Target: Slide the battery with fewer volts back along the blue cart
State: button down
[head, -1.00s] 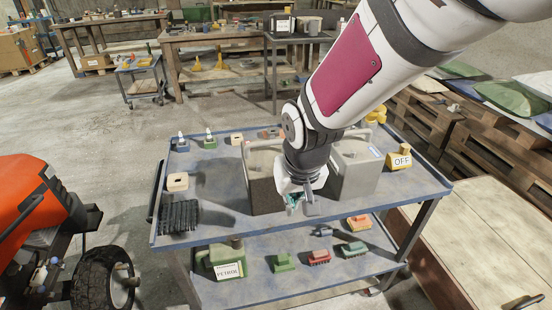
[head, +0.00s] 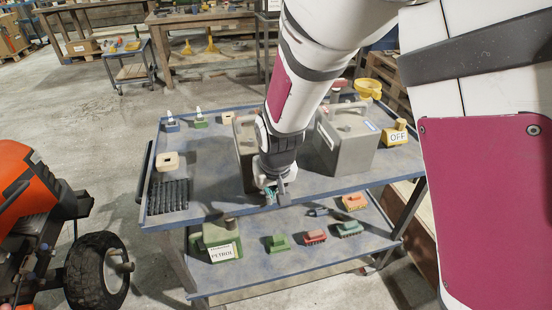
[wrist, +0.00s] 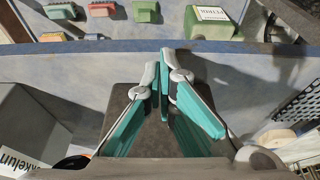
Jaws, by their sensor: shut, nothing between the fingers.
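The blue cart (head: 215,200) stands in front of me with two box-shaped batteries on its top. The left battery (head: 246,158), brownish grey, is largely hidden behind my arm. The right battery (head: 345,150), light grey with a handle, stands beside it and shows at the left of the wrist view (wrist: 25,125) with part of a word. No volt figure is readable in either view. My gripper (head: 274,196) is shut and empty at the near side of the left battery. In the wrist view its fingertips (wrist: 163,65) meet above a dark brown surface; contact is unclear.
A yellow "OFF" block (head: 397,133) stands right of the batteries. A black ribbed mat (head: 168,194) and a cream block (head: 168,161) lie at the left. The lower shelf holds a green petrol can (head: 220,241) and several small blocks. An orange tractor (head: 30,195) stands left of the cart.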

jog(key=shift+w+a, duration=0.1)
jog(key=shift+w, duration=0.35)
jog(key=w+a, duration=0.1)
jog(key=w, duration=0.3)
jog(key=w+a+b, duration=0.1)
jog(key=w, duration=0.3)
jog(key=w+a, duration=0.1)
jog(key=w, duration=0.4)
jog(key=shift+a+r+b, duration=0.1)
jog(key=shift+a+b, duration=0.2)
jog(key=shift+a, duration=0.1)
jog(key=shift+s, duration=0.1)
